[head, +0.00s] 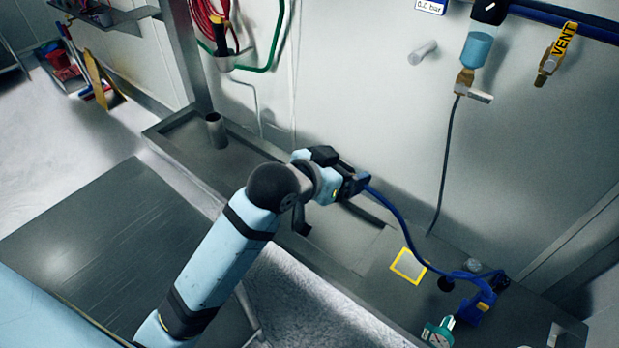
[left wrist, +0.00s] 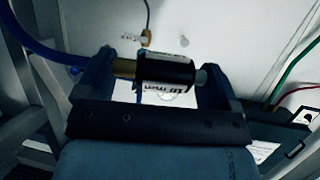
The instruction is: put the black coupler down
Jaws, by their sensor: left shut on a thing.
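The black coupler (left wrist: 165,69) is a short cylinder with a white label and a brass end, lying crosswise between the jaws of my left gripper (left wrist: 155,75) in the left wrist view. The gripper is shut on it. In the head view my left gripper (head: 352,183) is over the back part of the bench, near the wall; the coupler itself is mostly hidden there. A blue hose (head: 400,222) runs from the gripper down to the right; it also shows in the left wrist view (left wrist: 35,45). My right gripper is not in view.
A yellow-framed square (head: 408,265) marks the bench to the right of the gripper. A blue fitting (head: 475,308) and a teal gauge (head: 438,333) are at the lower right. A yellow VENT valve (head: 548,65) hangs above.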

